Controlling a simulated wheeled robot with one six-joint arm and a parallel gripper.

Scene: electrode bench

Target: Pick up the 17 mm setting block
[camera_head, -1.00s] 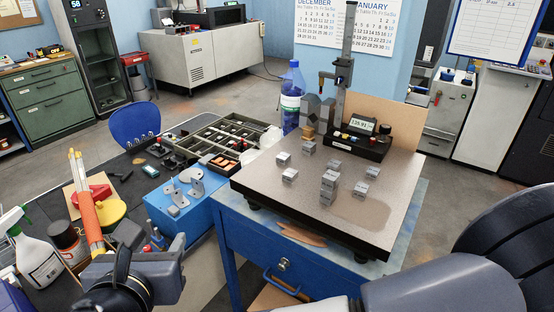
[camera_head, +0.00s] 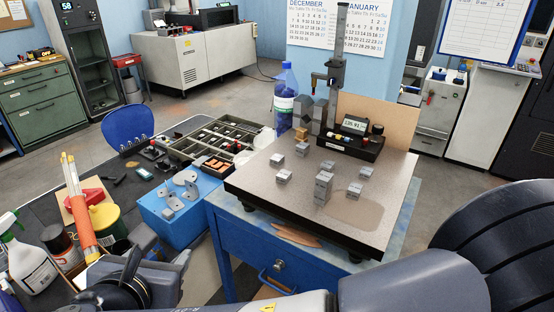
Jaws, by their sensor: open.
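Several small grey metal setting blocks stand on the speckled surface plate (camera_head: 262,188). One is at the left (camera_head: 277,160), one at the front left (camera_head: 284,177), one at the back (camera_head: 301,148), one at the right (camera_head: 366,172) and one at the front right (camera_head: 354,190). Near the middle, a taller grey shape (camera_head: 324,187) has another block (camera_head: 328,167) close behind it; I cannot tell whether these touch. Size markings are too small to read, so I cannot tell which block is 17 mm. My arm crosses the bottom edge; my gripper's fingertips do not show.
A height gauge (camera_head: 338,80) with a display unit (camera_head: 354,140) stands at the plate's back. The plate's front is clear.

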